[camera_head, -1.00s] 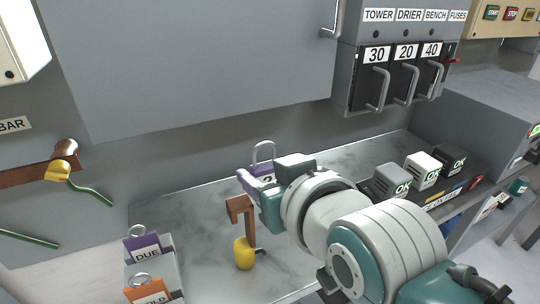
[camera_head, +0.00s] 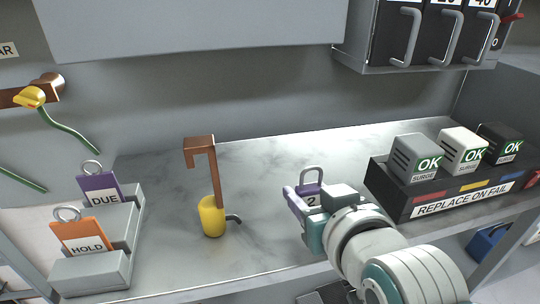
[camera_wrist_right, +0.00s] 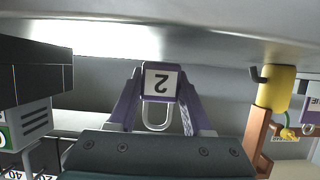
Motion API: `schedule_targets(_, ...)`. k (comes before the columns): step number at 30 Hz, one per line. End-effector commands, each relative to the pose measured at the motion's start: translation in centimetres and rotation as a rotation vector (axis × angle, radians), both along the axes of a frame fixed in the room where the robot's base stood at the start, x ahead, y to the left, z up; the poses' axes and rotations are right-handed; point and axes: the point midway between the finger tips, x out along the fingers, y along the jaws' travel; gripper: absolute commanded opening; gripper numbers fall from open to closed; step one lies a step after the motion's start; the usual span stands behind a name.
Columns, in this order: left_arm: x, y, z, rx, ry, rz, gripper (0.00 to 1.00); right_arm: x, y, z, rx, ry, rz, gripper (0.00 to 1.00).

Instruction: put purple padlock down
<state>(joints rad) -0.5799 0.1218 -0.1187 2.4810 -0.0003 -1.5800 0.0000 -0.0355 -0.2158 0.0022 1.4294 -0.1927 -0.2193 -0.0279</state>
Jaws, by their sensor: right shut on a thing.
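The purple padlock (camera_head: 313,199) is upright over the bench, with its grey shackle up and a white label reading 2. My right gripper (camera_head: 305,205) is shut on it and partly hides it in the head view. In the right wrist view the padlock (camera_wrist_right: 160,82) appears upside down between the two purple fingers of the gripper (camera_wrist_right: 160,98). The padlock is at or just above the grey bench top (camera_head: 265,180); I cannot tell whether it touches. My left gripper is not in view.
A brown hooked post with a yellow base (camera_head: 212,217) stands left of the padlock. A stepped grey holder (camera_head: 105,268) carries purple DUE and orange HOLD tags at far left. A black tray (camera_head: 440,198) with surge blocks stands right. Bench between post and tray is mostly clear.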

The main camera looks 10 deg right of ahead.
Motion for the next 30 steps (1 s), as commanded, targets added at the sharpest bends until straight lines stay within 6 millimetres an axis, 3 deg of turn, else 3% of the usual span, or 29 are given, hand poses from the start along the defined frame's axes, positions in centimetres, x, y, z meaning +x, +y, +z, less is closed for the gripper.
schedule_targets(2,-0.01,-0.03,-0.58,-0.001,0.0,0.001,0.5,0.06,0.0,-0.89,0.0,-0.003,0.0,0.0)
schedule_targets(14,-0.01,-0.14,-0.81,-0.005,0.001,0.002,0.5,0.04,0.0,-1.32,-0.001,-0.002,0.0,0.0)
schedule_targets(15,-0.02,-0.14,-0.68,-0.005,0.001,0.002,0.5,0.02,-0.01,-1.2,0.0,-0.001,0.0,0.54)
schedule_targets(22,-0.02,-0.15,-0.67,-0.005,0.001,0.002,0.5,0.01,0.0,-1.17,0.0,-0.001,0.0,0.8)
schedule_targets(30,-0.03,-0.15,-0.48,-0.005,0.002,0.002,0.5,0.02,0.0,-0.92,0.0,-0.002,0.0,0.8)
